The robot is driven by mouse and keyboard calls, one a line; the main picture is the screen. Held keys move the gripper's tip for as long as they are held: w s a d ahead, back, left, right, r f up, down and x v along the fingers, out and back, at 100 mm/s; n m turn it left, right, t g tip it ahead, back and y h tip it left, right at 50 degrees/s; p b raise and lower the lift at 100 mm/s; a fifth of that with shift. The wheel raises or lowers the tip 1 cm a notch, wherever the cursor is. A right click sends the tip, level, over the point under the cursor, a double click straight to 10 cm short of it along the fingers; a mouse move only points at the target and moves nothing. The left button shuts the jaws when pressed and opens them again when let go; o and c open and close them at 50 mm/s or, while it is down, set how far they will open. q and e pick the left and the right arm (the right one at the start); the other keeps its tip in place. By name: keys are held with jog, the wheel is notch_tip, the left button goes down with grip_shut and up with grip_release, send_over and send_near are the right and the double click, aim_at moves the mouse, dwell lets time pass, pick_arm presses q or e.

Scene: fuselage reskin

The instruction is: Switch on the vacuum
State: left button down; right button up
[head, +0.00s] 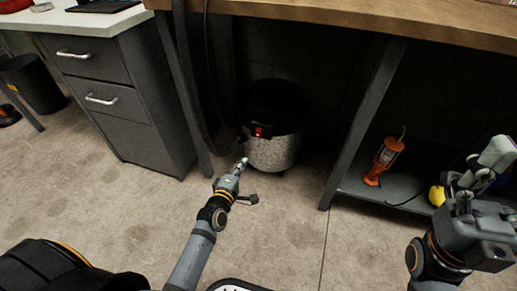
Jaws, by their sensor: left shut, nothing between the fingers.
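The vacuum (272,150) is a canister with a black top and a speckled grey lower body, standing on the floor under the workbench. A small lit red switch (259,131) is on its front, and a black hose rises at its left. My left gripper (242,164) is shut and empty, its tip just in front of the vacuum's lower left side and below the switch. I cannot tell whether it touches the vacuum. My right gripper (483,165) is at the right edge, away from the vacuum; its finger opening is unclear.
A grey drawer cabinet (115,100) stands at left, and a dark bin (33,83) beyond it. Bench legs (365,125) flank the vacuum. An orange work lamp (384,160) and a yellow object (437,195) are on the low shelf (352,187) at right. The floor in front is clear.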

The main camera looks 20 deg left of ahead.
pick_arm(q)
jog(key=b, duration=0.3)
send_near(258, 136)
jog(key=w, duration=0.5)
jog(key=shift+w+d+f, duration=0.1)
jog(key=shift+w+f, duration=0.25)
jog(key=shift+f, duration=0.05)
jog(key=shift+w, duration=0.5)
jog(key=shift+r, duration=0.1)
